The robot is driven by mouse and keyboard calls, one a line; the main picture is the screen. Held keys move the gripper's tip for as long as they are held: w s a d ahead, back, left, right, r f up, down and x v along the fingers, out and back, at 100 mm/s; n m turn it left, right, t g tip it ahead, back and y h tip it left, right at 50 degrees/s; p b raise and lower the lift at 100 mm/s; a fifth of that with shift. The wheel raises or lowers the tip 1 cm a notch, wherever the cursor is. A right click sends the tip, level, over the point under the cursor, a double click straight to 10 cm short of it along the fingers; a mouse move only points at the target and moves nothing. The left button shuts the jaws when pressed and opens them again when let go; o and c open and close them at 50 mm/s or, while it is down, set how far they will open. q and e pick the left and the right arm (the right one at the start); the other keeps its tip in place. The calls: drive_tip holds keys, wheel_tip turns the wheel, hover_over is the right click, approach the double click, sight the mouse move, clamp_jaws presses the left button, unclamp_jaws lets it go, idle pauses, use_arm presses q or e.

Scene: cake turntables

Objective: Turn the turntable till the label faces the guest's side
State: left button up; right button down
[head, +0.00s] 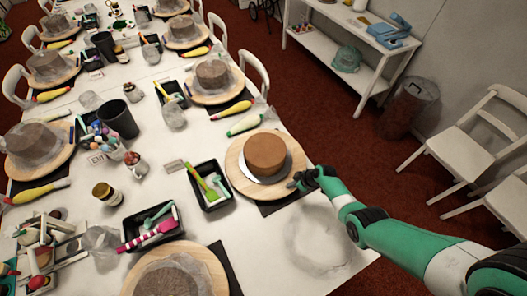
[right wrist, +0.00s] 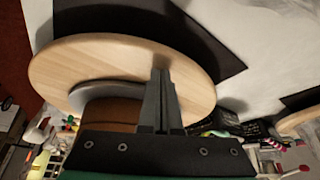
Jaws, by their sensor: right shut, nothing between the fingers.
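The wooden turntable (head: 236,168) stands near the right edge of the white table, with a plain brown cake (head: 264,153) on a silver board (head: 268,177) at its middle. No label shows on the cake or turntable from here. My right gripper (head: 297,183) is shut and empty at the near right rim of the turntable. In the right wrist view, the closed fingers (right wrist: 162,78) overlap the pale disc (right wrist: 195,72), beside the cake (right wrist: 108,112). I cannot tell whether they touch the wood. My left gripper is not in view.
A black tray (head: 212,205) with coloured tools stands left of the turntable. A black mat (head: 283,203) lies under it. Other turntables with plastic-wrapped cakes (head: 212,75) line the table. A crumpled clear wrap (head: 318,240) lies on the table at the near right.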

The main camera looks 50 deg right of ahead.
sight(260, 195)
drive_tip(key=shift+w+a+f+p, duration=0.1)
drive_tip(key=shift+w+a, duration=0.4)
drive_tip(key=shift+a, duration=0.5)
drive_tip(key=shift+w+a+p, duration=0.15)
drive_tip(key=shift+w+a, duration=0.3)
drive_tip(key=shift+a, duration=0.5)
drive_tip(key=shift+w+a+f+p, duration=0.1)
drive_tip(key=shift+w+a, duration=0.4)
drive_tip(key=shift+a, duration=0.5)
drive_tip(key=shift+w+a, duration=0.3)
drive_tip(key=w+a+b, duration=0.2)
drive_tip(key=w+a, duration=0.1)
drive_tip(key=shift+w+a, duration=0.1)
drive_tip(key=shift+w, duration=0.2)
drive_tip(key=shift+w+a, duration=0.2)
drive_tip(key=shift+a, duration=0.05)
